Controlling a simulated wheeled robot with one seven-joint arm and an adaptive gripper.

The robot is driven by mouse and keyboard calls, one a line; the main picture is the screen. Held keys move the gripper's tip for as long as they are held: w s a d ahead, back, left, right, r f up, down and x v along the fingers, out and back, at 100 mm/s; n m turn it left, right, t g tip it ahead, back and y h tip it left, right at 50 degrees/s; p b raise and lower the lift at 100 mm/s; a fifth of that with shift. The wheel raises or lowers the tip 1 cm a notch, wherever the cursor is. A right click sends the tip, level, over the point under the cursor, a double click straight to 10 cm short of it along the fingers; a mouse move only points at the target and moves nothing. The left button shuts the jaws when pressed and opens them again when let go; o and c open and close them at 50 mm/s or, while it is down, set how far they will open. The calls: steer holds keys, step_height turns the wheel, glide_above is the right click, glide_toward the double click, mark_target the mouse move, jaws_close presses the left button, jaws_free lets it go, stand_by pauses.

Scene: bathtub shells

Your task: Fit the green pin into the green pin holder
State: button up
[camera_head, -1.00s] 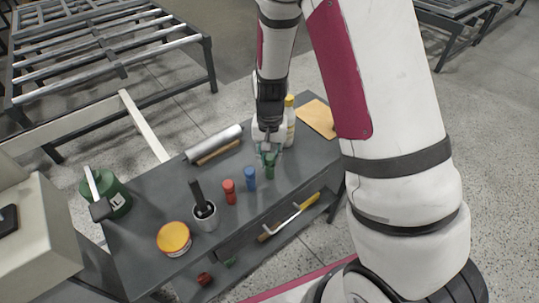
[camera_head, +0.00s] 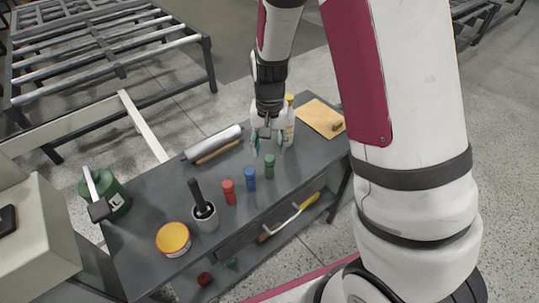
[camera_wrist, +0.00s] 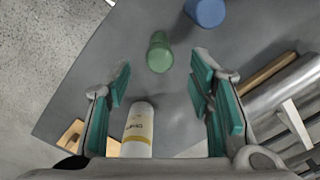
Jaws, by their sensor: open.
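A green upright piece (camera_head: 269,166) stands on the grey table, at the right end of a short row with a blue and a red one. It also shows in the wrist view (camera_wrist: 159,52), with one end narrower than the other. I cannot tell whether it is the green pin in its holder or a single part. My gripper (camera_head: 268,143) is open and empty, above and behind the green piece in the head view. In the wrist view the teal finger pads (camera_wrist: 161,75) are spread wide, and the green piece lies beyond them, apart from both.
The blue piece (camera_head: 250,179) and red piece (camera_head: 229,192) stand close by. A white bottle (camera_head: 290,125) is behind the gripper, a foil roll (camera_head: 213,143) to its left. A cup (camera_head: 206,217), yellow-lidded tin (camera_head: 173,238) and green canister (camera_head: 118,195) stand left. A tan board (camera_head: 318,118) lies right.

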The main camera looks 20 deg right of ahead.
mark_target(270, 159)
step_height(270, 159, up, 7)
steer(key=shift+r, duration=0.15)
stand_by(0.5)
steer(key=s+r+n+t+p, duration=0.2)
steer(key=s+r+n, duration=0.1)
steer(key=s+r, duration=0.95)
steer(key=s+r+n+t, duration=0.1)
steer(key=s+r, duration=0.3)
steer(key=s, duration=0.2)
steer(key=s+r+n+t+p, duration=0.1)
steer(key=s+r, duration=0.3)
steer(key=s, duration=0.2)
steer(key=shift+s+d+n, duration=0.2)
steer(key=shift+s+n, duration=0.1)
steer(key=shift+s, duration=0.05)
